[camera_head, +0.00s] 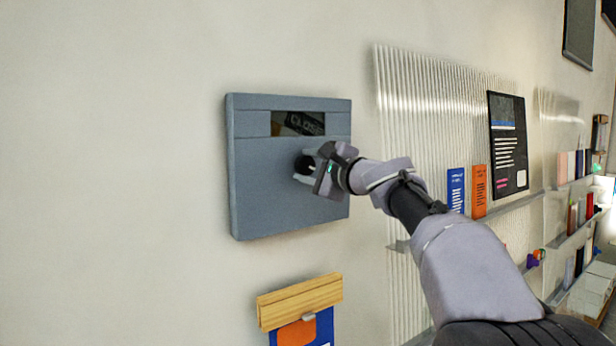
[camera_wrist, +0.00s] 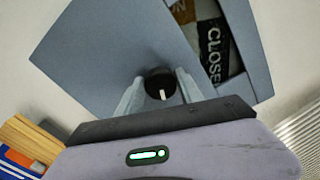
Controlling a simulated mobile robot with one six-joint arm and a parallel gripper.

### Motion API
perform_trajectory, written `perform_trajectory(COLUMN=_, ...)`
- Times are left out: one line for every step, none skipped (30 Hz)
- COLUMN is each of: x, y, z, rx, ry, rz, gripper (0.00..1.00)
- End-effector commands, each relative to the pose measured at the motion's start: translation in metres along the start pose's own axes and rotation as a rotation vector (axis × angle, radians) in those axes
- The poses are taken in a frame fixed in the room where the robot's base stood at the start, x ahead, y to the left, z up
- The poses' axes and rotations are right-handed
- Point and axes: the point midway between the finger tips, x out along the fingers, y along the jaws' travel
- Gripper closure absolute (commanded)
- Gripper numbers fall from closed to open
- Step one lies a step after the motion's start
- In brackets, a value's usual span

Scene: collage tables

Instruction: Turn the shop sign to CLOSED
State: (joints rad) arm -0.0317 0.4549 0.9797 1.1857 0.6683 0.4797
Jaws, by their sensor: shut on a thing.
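The shop sign is a flat grey box (camera_head: 255,180) on the wall, with a window (camera_head: 298,123) near its top. In the window a dark panel sits at a tilt, with pale letters reading roughly CLOSED; the wrist view shows CLOSE (camera_wrist: 214,50) and part of a brown panel (camera_wrist: 180,12) beside it. A round black knob (camera_wrist: 160,84) with a white mark stands below the window. My gripper (camera_head: 305,167) is at the knob, its two pale fingers on either side and shut on it. The fingers partly hide the knob in the head view.
Below the sign, a wooden block (camera_head: 300,300) holds blue and orange sheets. To the right are a ribbed panel (camera_head: 420,100), a black poster (camera_head: 508,145), and blue and orange cards (camera_head: 479,190) on a shelf. The wall left of the sign is bare.

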Motion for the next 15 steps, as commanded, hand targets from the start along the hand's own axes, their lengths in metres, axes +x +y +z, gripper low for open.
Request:
perform_trajectory(x=0.0001, y=0.0028, z=-0.0011, rx=-0.038, ry=-0.001, rz=-0.001, gripper=0.97)
perform_trajectory(x=0.0001, y=0.0031, z=-0.0013, rx=-0.063, ry=0.000, rz=-0.001, gripper=0.97)
perform_trajectory(x=0.0001, y=0.0028, z=-0.0011, rx=-0.096, ry=0.000, rz=-0.002, gripper=0.97)
perform_trajectory(x=0.0002, y=0.0029, z=-0.0012, rx=-0.119, ry=0.000, rz=-0.001, gripper=0.97)
perform_trajectory(x=0.0003, y=0.0032, z=-0.0014, rx=-0.142, ry=0.000, rz=-0.001, gripper=0.97)
perform_trajectory(x=0.0003, y=0.0029, z=-0.0012, rx=-0.171, ry=0.000, rz=-0.001, gripper=0.97)
perform_trajectory(x=0.0002, y=0.0028, z=-0.0012, rx=-0.191, ry=0.000, rz=-0.001, gripper=0.97)
perform_trajectory(x=0.0003, y=0.0030, z=-0.0013, rx=-0.211, ry=0.001, rz=-0.001, gripper=0.97)
perform_trajectory(x=0.0002, y=0.0029, z=-0.0013, rx=-0.235, ry=0.001, rz=-0.001, gripper=0.97)
perform_trajectory(x=0.0002, y=0.0026, z=-0.0011, rx=-0.252, ry=0.001, rz=-0.001, gripper=0.97)
perform_trajectory(x=0.0001, y=0.0025, z=-0.0010, rx=-0.270, ry=0.001, rz=-0.001, gripper=0.97)
perform_trajectory(x=0.0001, y=0.0025, z=-0.0010, rx=-0.289, ry=0.001, rz=-0.001, gripper=0.97)
perform_trajectory(x=0.0001, y=0.0025, z=-0.0009, rx=-0.302, ry=0.000, rz=-0.001, gripper=0.97)
perform_trajectory(x=0.0001, y=0.0024, z=-0.0008, rx=-0.315, ry=0.000, rz=-0.001, gripper=0.97)
perform_trajectory(x=0.0000, y=0.0021, z=-0.0006, rx=-0.331, ry=0.000, rz=-0.001, gripper=0.97)
